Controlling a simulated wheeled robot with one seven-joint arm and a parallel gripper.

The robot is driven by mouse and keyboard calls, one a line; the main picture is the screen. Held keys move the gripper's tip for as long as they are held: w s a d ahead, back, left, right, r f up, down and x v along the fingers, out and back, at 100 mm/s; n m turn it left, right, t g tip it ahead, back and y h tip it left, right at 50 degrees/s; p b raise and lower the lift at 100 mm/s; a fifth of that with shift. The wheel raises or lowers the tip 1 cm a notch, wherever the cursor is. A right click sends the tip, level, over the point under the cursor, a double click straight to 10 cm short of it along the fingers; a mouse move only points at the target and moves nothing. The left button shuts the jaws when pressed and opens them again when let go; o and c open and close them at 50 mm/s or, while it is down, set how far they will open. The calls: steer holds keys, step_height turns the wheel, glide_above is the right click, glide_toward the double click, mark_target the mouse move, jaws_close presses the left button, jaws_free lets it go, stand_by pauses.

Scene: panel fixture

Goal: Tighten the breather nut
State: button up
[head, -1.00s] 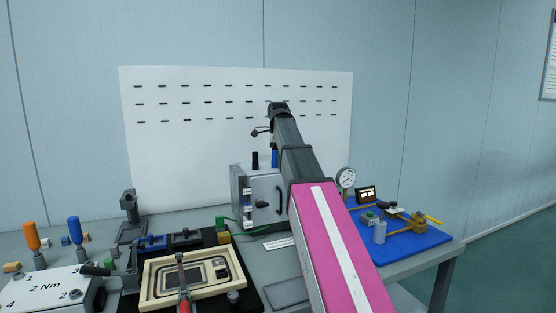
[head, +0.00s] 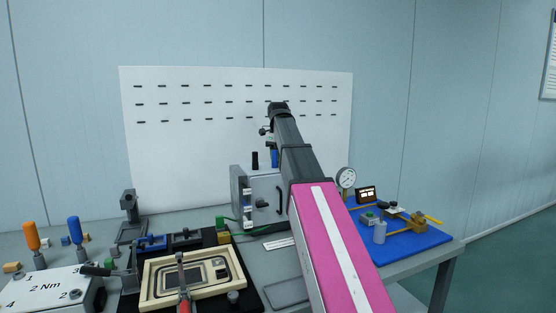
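A grey enclosure box (head: 264,184) stands on the bench in the middle, with a handle on its front face. A small dark knob-like part (head: 261,203) sits on that face. I cannot tell whether it is the breather nut, and no other part is clearly the nut. A black cylinder (head: 255,160) and a blue one (head: 275,158) stand upright at the top of the box. My gripper (head: 266,131) is small and partly hidden behind my arm, above the box and in front of the white board. Its fingers are too small to read.
A white pegboard (head: 190,160) stands behind. A blue mat (head: 410,242) with fittings and a gauge (head: 346,178) are at right.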

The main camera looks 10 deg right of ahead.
steer(key=shift+m, duration=0.4)
steer(key=shift+m, duration=1.8)
steer(key=o, duration=0.8)
